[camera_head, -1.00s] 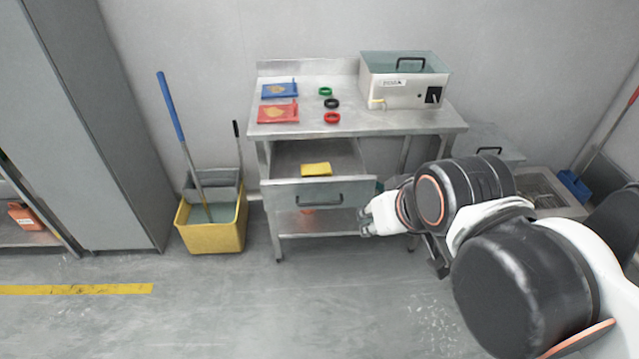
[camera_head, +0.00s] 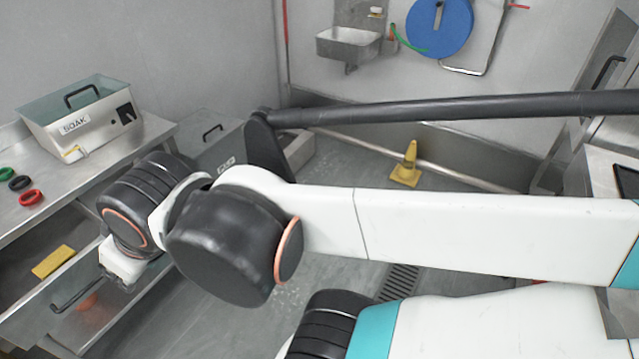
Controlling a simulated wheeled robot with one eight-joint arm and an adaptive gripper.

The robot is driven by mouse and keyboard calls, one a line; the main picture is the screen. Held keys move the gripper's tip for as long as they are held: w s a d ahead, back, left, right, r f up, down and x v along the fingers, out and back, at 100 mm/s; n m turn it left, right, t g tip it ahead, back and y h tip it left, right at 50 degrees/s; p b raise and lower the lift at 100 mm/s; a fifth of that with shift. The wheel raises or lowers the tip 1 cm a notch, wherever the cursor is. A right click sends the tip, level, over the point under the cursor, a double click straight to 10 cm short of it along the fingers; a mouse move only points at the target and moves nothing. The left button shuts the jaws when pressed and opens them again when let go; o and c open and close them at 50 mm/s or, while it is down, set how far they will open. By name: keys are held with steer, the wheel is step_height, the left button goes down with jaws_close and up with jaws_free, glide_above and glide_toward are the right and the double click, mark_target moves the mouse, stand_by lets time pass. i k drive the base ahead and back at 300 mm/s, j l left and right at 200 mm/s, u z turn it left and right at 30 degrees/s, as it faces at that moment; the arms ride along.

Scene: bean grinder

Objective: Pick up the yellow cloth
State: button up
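The yellow cloth (camera_head: 53,261) lies flat in the open drawer (camera_head: 85,265) of the steel table at the lower left.
The steel tabletop (camera_head: 75,190) carries a soak box (camera_head: 80,118) and green, black and red rings (camera_head: 30,197). Farther back are a yellow cone (camera_head: 406,165), a wall sink (camera_head: 348,44) and a blue hose reel (camera_head: 439,28). A floor drain (camera_head: 400,281) lies in open floor.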

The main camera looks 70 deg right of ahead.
mark_target(64, 254)
steer(key=z, duration=4.65)
steer(key=j+u, duration=0.1)
steer(key=u, duration=4.55)
steer(key=i+l, duration=0.15)
steer(key=l, duration=0.15)
steer(key=i+l+u, duration=0.1)
steer(key=l, duration=0.25)
steer(key=i+l, duration=0.25)
steer(key=i+l+u, duration=0.1)
steer(key=l, duration=0.3)
steer(key=i+l+u, duration=0.1)
steer(key=l, duration=0.25)
steer(key=i+l, duration=0.2)
steer(key=l, duration=0.15)
steer(key=i+l+u, duration=0.1)
steer(key=l, duration=0.25)
